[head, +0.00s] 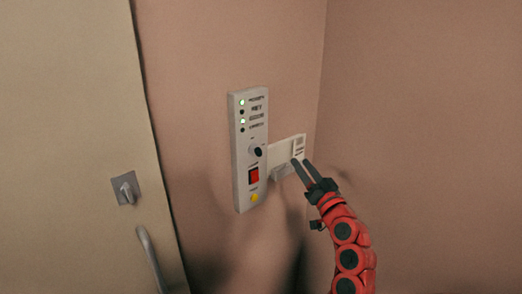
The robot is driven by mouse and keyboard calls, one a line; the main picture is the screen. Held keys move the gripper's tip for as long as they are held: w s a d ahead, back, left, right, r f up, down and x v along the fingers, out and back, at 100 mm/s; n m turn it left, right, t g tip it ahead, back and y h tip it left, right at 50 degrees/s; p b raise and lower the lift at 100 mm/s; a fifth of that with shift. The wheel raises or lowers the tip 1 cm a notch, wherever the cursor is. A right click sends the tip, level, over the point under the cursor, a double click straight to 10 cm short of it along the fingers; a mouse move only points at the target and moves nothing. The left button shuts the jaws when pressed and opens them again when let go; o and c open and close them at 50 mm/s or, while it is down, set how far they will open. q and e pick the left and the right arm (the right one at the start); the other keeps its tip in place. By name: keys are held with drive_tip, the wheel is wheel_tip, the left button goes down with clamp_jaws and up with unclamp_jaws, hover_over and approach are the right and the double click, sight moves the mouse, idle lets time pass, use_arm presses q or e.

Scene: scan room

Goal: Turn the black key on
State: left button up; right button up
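The black key (258,152) sits on a grey control panel (241,190) fixed to the wall. The panel has a column of indicator lights at the top, two of them lit green. A red switch (254,176) and a yellow button (254,198) are below the key. My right gripper (299,162) is to the right of the panel, apart from the key. Its two dark fingers point up and left, with a narrow gap between the tips. My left gripper is not in view.
A beige door (70,130) with a latch (125,189) and a handle (150,255) is at the left. A wall corner lies right of the panel.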

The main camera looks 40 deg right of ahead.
drive_tip(key=s+a+r+n+g+y, duration=0.2)
drive_tip(key=s+a+n+y, duration=0.25)
drive_tip(key=n+y, duration=0.2)
drive_tip(key=p, duration=0.7)
approach(258, 152)
drive_tip(key=shift+n+h, duration=0.25)
drive_tip(key=shift+n, duration=0.2)
drive_tip(key=w, duration=0.2)
drive_tip(key=w+r, duration=0.1)
drive_tip(key=w, duration=0.2)
drive_tip(key=w+r, duration=0.1)
drive_tip(key=w, duration=0.1)
drive_tip(key=shift+w+a, duration=0.3)
drive_tip(key=shift+w+f, duration=0.15)
drive_tip(key=shift+w, duration=0.4)
clamp_jaws()
